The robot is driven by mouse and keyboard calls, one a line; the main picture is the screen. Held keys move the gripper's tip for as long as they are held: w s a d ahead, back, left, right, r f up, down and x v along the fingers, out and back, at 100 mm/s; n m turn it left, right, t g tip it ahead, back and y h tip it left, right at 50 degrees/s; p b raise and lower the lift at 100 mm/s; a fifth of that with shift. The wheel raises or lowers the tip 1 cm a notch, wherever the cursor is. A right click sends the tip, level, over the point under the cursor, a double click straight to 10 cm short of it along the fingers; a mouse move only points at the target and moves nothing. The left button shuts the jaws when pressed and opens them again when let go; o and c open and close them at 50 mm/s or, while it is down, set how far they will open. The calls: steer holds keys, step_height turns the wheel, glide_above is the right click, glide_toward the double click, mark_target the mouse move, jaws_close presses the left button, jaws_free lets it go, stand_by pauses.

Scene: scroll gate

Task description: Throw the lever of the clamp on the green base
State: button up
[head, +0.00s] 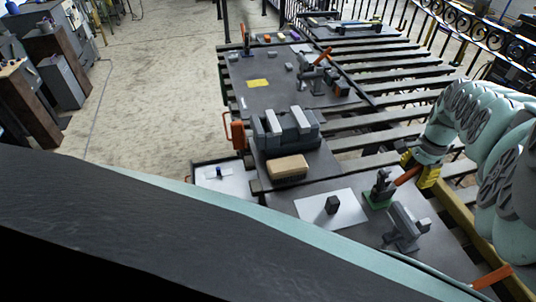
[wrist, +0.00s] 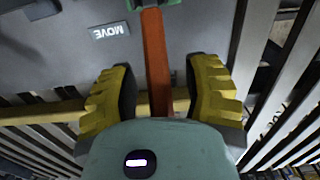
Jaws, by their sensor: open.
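The clamp (head: 382,184) stands on its green base (head: 374,203) at the right of the near table plate. Its orange lever (head: 407,176) sticks out to the right, towards my gripper (head: 417,170). In the wrist view the lever (wrist: 156,60) runs up the middle, between the two yellow fingers of my gripper (wrist: 160,85), with a gap on both sides. My gripper is open and around the lever, not closed on it. The green base (wrist: 170,3) only just shows at the top edge of the wrist view.
A grey clamp (head: 403,225) stands close in front; an orange lever (head: 492,277) shows at lower right. A white sheet (head: 318,218) bears a dark block (head: 332,205). Slatted bench bars (head: 380,112) extend behind.

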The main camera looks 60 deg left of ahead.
steer(key=shift+a, duration=0.1)
jaws_close()
stand_by(0.3)
